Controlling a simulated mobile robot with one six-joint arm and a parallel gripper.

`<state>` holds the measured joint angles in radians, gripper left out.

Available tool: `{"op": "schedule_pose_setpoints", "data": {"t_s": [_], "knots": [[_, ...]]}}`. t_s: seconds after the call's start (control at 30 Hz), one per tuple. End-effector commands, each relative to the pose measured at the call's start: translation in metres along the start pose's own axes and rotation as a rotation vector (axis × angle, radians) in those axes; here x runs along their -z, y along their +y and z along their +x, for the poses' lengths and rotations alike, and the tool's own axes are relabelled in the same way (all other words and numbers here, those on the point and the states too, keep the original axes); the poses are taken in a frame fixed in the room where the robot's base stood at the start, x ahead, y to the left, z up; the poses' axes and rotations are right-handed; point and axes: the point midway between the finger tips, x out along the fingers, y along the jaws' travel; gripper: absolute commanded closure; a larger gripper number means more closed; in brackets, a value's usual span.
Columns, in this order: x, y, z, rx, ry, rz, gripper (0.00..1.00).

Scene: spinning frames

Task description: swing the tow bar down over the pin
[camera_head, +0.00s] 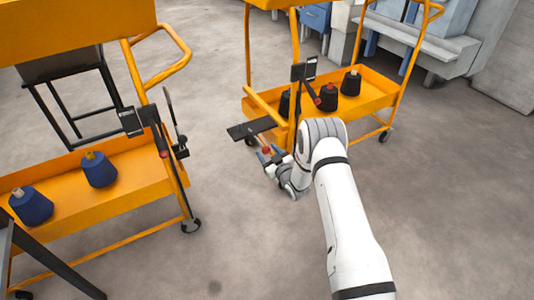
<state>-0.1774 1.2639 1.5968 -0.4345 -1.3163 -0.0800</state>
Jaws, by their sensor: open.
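A flat dark bar (251,128), which looks like the tow bar, sticks out to the left from the near end of the right orange cart (262,107). It looks roughly level. My gripper (267,156) is open just below and in front of this bar; I cannot tell whether it touches it. A small red part shows at the gripper. On the left orange cart (128,205), a dark upright lever (169,105) and a black bracket (132,121) stand at the right end. I cannot make out the pin clearly.
Blue yarn cones (98,170) stand on the left cart's tray and dark cones (350,83) on the right cart's tray. Bare concrete floor (235,230) lies between the carts. Grey machinery (425,45) stands at the back right.

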Motion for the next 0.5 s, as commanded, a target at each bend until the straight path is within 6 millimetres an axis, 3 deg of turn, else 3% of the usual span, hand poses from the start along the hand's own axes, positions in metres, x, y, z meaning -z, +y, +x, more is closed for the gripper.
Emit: {"op": "schedule_pose_setpoints", "data": {"t_s": [0.13,0.4,0.5], "knots": [[-0.0004,0.0003,0.0107,-0.001,0.000,0.000,0.45],[-0.0001,0.0008,0.0122,-0.002,-0.002,0.001,0.45],[-0.0003,0.0019,0.0117,-0.003,-0.002,0.001,0.53]]}}
